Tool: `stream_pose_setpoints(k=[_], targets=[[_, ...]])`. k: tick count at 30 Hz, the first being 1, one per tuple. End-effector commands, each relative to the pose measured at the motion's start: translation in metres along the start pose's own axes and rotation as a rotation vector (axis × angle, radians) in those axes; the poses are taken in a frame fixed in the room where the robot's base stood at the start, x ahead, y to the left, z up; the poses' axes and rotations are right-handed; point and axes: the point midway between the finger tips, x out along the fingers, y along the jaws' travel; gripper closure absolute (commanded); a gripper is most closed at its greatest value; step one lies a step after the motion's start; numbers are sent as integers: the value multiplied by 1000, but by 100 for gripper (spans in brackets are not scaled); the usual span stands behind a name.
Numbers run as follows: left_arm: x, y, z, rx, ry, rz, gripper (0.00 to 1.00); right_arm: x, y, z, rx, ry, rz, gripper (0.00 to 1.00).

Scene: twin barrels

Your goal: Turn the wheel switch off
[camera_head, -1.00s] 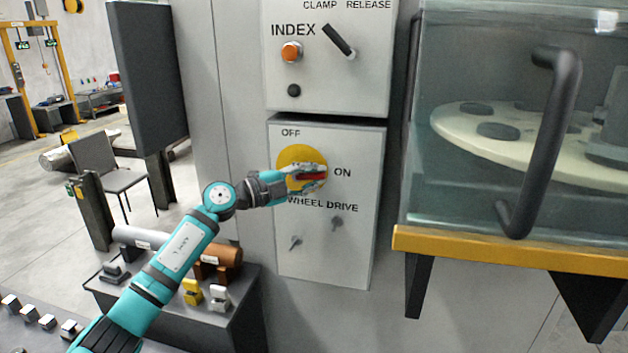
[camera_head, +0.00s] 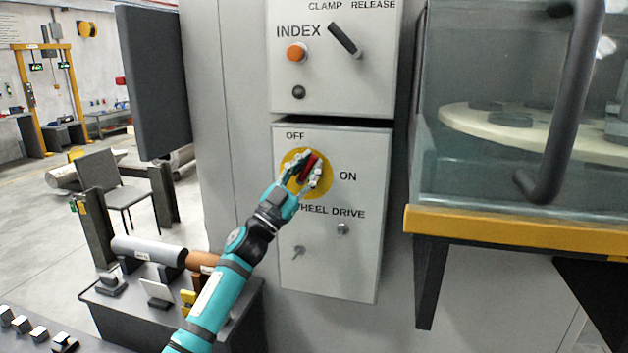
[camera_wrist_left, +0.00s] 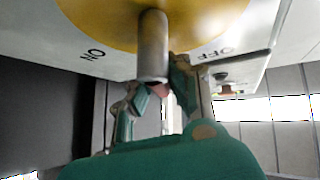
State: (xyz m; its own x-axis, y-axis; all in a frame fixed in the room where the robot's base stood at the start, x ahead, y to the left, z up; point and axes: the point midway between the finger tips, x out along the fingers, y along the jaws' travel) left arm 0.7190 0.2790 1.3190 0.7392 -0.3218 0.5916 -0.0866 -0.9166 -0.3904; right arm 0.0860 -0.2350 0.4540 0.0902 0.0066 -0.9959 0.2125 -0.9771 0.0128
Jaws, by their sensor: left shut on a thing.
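The wheel switch has a round yellow plate (camera_head: 290,181) and a red handle (camera_head: 309,166), on a grey panel marked OFF, ON and WHEEL DRIVE. The handle is tilted steeply, its upper end leaning a little right, between the OFF and ON marks. My left gripper (camera_head: 307,170) comes up from below and is shut on the handle, with a finger on each side. In the left wrist view the yellow plate (camera_wrist_left: 215,12) is at the top. A grey cylinder stands out from it between the fingers of my left gripper (camera_wrist_left: 160,82). My right gripper is not in view.
Above is the INDEX panel (camera_head: 330,85) with an orange button (camera_head: 297,52) and a black lever (camera_head: 345,40). A glass-walled case with a yellow ledge (camera_head: 510,226) and a dark handle (camera_head: 570,100) stands at right. A dark bench with rollers (camera_head: 150,250) is at lower left.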

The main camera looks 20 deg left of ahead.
Motion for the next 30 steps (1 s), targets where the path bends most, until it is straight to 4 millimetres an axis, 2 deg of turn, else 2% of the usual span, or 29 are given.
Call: stream_pose_setpoints(k=[1,3,12,30], targets=[[-2,-3,0,-29,14,-38,100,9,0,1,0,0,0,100],[-2,-6,0,-71,26,-80,100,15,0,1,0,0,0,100],[-4,-14,-1,-212,65,-220,100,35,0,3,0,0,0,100],[-5,-19,-2,-291,87,-299,100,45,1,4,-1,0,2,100]])
